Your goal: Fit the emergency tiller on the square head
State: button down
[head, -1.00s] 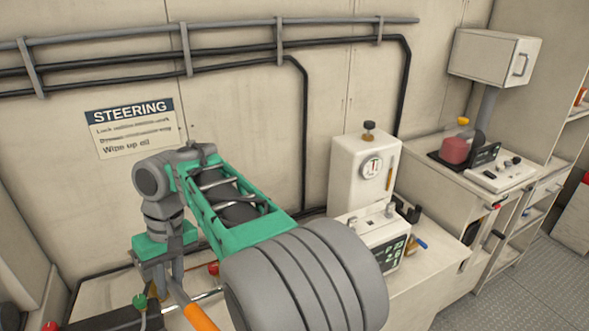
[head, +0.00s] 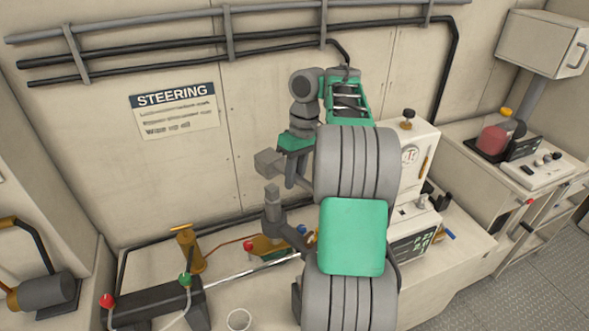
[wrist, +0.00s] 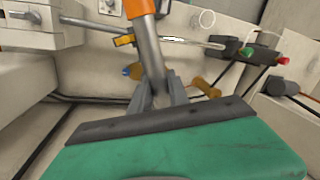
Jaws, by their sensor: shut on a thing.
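The emergency tiller's grey shaft (wrist: 152,55) and orange grip (wrist: 138,8) show in the wrist view, with the shaft between my gripper's fingers (wrist: 158,88). In the head view my gripper (head: 292,177) points down and is shut on the tiller. A grey block (head: 270,162), seemingly the tiller's socket end, sticks out to its left. The square head (head: 272,190) tops a grey post just below that block, with a small gap visible between them. My arm hides most of the tiller in the head view; their exact alignment is unclear.
A dark cylinder with red and green knobs (head: 155,305) and a steel rod (head: 250,272) lies front left. A brass fitting (head: 188,248) stands behind it. A white unit with a gauge (head: 410,150) stands right of my arm. A white ring (head: 239,320) lies in front.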

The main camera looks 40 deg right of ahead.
jog(key=shift+s+d, duration=0.1)
dwell(0.3)
jog(key=shift+s+f+b, duration=0.1)
jog(key=shift+f+b, duration=0.4)
jog(key=shift+b, duration=0.1)
notch_tip(320, 180, down, 4)
jog(key=b, duration=0.3)
jog(key=shift+r+b, duration=0.1)
jog(key=shift+b, duration=0.2)
jog(key=shift+f+b, duration=2.3)
jog(key=shift+f, duration=0.3)
dwell(1.0)
jog(key=c, duration=1.2)
grip_release()
jog(key=shift+o, duration=0.2)
notch_tip(320, 180, up, 8)
jog(key=d+p, duration=0.1)
jog(key=p, duration=0.6)
jog(key=shift+d+f+p, duration=0.2)
jog(key=shift+p, duration=0.1)
